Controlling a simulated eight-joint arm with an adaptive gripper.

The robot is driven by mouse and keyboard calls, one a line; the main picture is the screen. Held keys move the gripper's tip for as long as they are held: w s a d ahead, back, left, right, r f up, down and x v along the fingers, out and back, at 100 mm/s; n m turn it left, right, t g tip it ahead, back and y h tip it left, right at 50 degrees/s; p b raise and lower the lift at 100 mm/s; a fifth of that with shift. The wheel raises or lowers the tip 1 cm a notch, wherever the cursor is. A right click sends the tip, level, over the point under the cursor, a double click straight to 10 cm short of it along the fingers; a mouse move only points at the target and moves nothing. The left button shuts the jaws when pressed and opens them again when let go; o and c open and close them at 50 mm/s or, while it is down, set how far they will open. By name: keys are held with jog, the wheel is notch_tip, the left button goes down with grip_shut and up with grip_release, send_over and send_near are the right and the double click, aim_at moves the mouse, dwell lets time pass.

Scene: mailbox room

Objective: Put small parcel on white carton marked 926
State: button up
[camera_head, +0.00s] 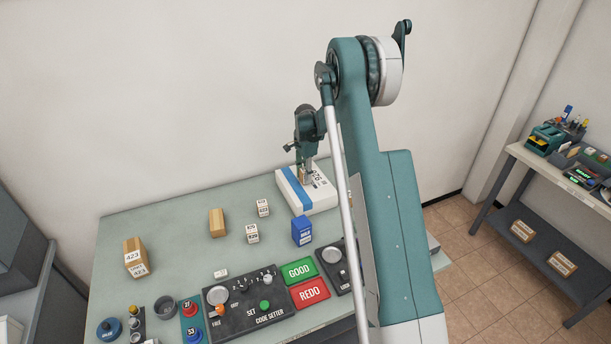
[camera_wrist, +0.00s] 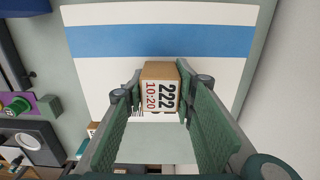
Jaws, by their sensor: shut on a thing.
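A small brown parcel (camera_wrist: 160,72) with a white label reading 222 and 10:20 is between my fingers in the wrist view. My gripper (camera_wrist: 162,90) is shut on it. In the head view my gripper (camera_head: 305,176) points down over a white carton (camera_head: 322,198) with a blue stripe, at the back of the table. The carton's printed number is partly hidden by my gripper and is hard to read. The carton also fills the top of the wrist view (camera_wrist: 215,70). I cannot tell whether the parcel touches the carton's top.
Small white-labelled boxes (camera_head: 252,233), a brown box (camera_head: 217,222), a blue box (camera_head: 302,231) and a brown parcel marked 423 (camera_head: 135,257) stand on the table (camera_head: 175,217). A code-setter panel (camera_head: 250,302) with green and red plates lies in front. A side shelf (camera_head: 545,245) is at right.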

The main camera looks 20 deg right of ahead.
jog(key=shift+f, duration=0.15)
jog(key=o, duration=0.9)
notch_tip(320, 180, up, 12)
jog(key=shift+r, duration=0.15)
jog(key=shift+r, duration=0.1)
dwell(0.8)
